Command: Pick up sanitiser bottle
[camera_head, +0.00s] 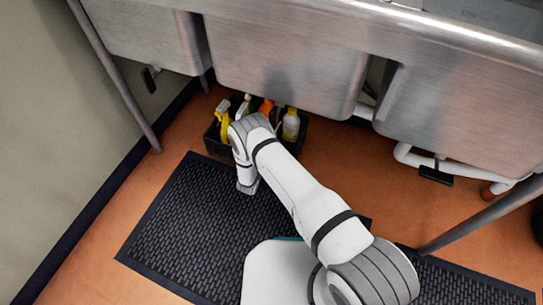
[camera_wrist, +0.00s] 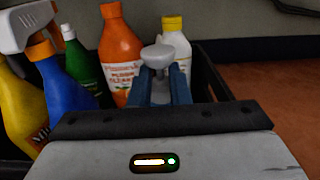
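In the wrist view my gripper (camera_wrist: 160,92) points at a black crate of bottles, its two blue-grey fingers close together. A pale grey pump-like head (camera_wrist: 158,55) shows at the fingertips; I cannot tell if it is gripped or only behind them. No label reading sanitiser is legible. Behind stands a white bottle with a yellow cap (camera_wrist: 177,45), also in the head view (camera_head: 291,125). An orange bottle (camera_wrist: 119,50) stands left of it. In the head view my arm hides the fingers.
The black crate (camera_head: 215,145) stands on the floor below the steel sinks (camera_head: 290,60). It also holds a green bottle (camera_wrist: 84,65), a blue spray bottle (camera_wrist: 62,85) and a yellow one (camera_wrist: 20,105). A black mat (camera_head: 190,225) lies in front. Pipes and a sink leg are right.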

